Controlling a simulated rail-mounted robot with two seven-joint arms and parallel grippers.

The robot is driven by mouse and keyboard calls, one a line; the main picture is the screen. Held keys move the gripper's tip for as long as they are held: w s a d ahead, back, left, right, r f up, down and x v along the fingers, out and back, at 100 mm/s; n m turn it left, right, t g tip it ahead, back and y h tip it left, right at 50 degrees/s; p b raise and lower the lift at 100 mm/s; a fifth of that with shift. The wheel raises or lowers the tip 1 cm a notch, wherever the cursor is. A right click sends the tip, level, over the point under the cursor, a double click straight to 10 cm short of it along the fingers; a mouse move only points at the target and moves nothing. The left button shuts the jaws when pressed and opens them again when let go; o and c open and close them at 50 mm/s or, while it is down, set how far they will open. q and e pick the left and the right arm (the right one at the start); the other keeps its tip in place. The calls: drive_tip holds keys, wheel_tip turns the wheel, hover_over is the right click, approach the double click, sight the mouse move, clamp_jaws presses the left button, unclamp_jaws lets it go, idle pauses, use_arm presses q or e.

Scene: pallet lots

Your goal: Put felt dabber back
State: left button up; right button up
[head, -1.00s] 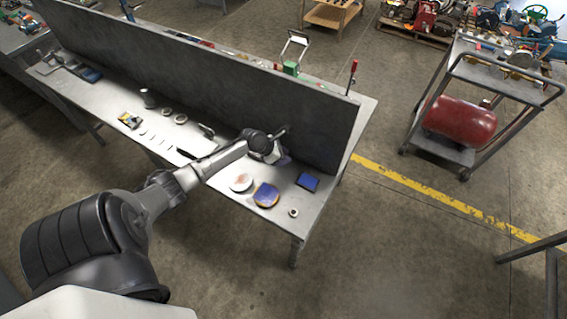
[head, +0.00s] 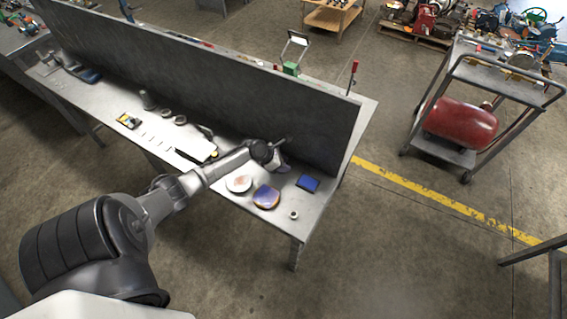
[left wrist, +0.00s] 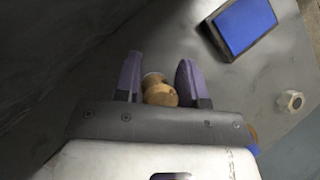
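My left gripper (head: 280,160) is over the workbench near the dark upright panel, at the bench's right end. In the left wrist view its two purple fingers (left wrist: 160,78) stand apart, one on each side of a tan, knob-like piece (left wrist: 160,93). This may be the felt dabber, but its lower part is hidden. The fingers look very close to the knob; I cannot tell whether they press on it. In the head view my wrist hides the knob. My right gripper is not in view.
A blue pad (head: 307,183), also in the left wrist view (left wrist: 243,24), lies right of the gripper. A pale round dish (head: 239,183), a blue-and-orange disc (head: 266,196) and a small nut (head: 294,215) lie nearer the front edge. The dark panel (head: 230,95) stands close behind.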

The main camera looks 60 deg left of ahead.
use_arm(q)
drive_tip(key=shift+o, duration=1.3)
drive_tip(key=shift+r, duration=0.1)
